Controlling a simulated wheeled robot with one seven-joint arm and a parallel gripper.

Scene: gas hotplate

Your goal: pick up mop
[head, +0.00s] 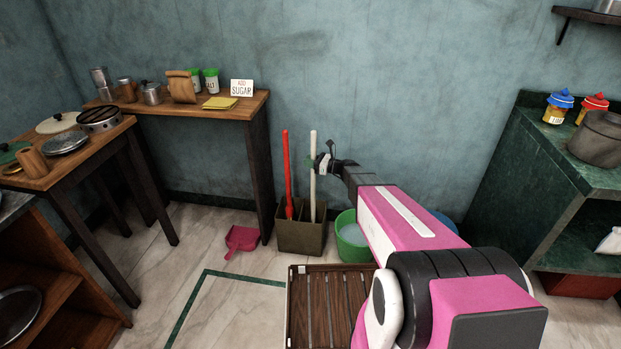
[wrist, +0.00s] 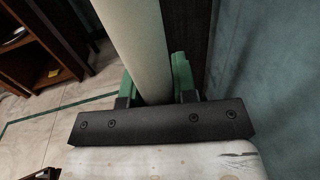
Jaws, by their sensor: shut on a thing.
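The mop shows as a pale, cream-coloured pole (head: 313,165) standing upright in a brown bin by the back wall. Its lower end is hidden inside the bin. My gripper (head: 314,162) is at the upper part of this pole. In the wrist view the pole (wrist: 137,45) runs between the two green fingers of my gripper (wrist: 155,85), which are shut on it. The bin (head: 301,239) stands on the floor.
A red-handled tool (head: 287,175) stands in the same bin, left of the pole. A green bucket (head: 352,240) is just right of the bin. A wooden table (head: 240,108) is to the left, with a pink dustpan (head: 242,239) below. A slatted wooden crate (head: 328,310) lies in front.

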